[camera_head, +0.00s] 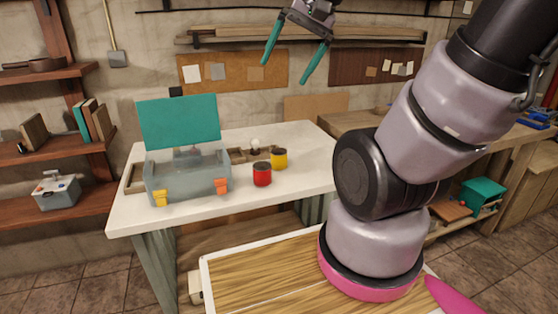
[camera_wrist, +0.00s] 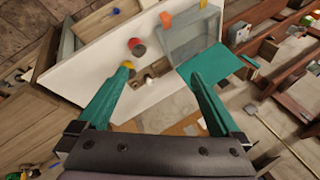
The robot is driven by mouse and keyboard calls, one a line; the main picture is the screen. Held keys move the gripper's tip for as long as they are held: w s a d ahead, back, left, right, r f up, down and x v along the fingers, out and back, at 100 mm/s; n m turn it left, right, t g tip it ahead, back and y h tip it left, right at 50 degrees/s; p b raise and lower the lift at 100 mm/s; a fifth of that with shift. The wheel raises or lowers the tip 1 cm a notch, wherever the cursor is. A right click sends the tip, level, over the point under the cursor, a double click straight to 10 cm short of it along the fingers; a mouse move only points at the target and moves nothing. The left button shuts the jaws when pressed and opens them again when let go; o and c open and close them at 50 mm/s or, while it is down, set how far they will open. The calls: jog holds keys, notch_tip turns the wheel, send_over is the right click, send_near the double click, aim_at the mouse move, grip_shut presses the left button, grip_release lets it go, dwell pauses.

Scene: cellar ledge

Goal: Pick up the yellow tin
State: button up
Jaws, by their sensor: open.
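The yellow tin (camera_head: 280,158) stands upright on the white table, just behind and right of a red tin (camera_head: 262,174). In the wrist view the yellow tin (camera_wrist: 128,65) shows only in part, at the tip of the left finger in the picture, with the red tin (camera_wrist: 137,46) beside it. My gripper (camera_head: 290,65) is high above and behind the table, its teal fingers spread wide with nothing between them. It also shows in the wrist view (camera_wrist: 160,80). The gripper is well apart from the yellow tin.
The white table (camera_head: 190,216) also holds a grey toolbox (camera_head: 187,178) with a raised teal lid, left of the tins. A wooden tray with a small white round object (camera_head: 255,143) lies behind the tins. Wall shelves (camera_head: 65,145) stand at left. The table's right part is clear.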

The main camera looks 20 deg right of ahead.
jog(key=w+f+m+g+y, duration=0.3)
jog(key=w+f+m+y, duration=0.1)
jog(key=w+f, duration=0.3)
jog(key=m+t+y, duration=0.3)
jog(key=m+t, duration=0.3)
jog(key=m, duration=0.9)
send_over(286, 168)
jog(key=s+d, duration=0.2)
jog(key=d, duration=0.2)
notch_tip(286, 168, down, 29)
jog(key=shift+w+a+r, duration=0.1)
jog(key=shift+a+r, duration=0.05)
jog(key=shift+w+a+f+m, duration=0.15)
jog(key=shift+f+m, duration=0.1)
jog(key=shift+m, duration=0.05)
jog(key=x, duration=0.4)
jog(key=shift+w+r+x, duration=0.1)
jog(key=shift+r+x, duration=0.05)
jog(key=shift+x, duration=1.4)
jog(key=shift+w+r+x, duration=0.1)
jog(key=shift+r+x, duration=0.1)
jog(key=shift+x, duration=1.3)
jog(key=shift+c, duration=0.3)
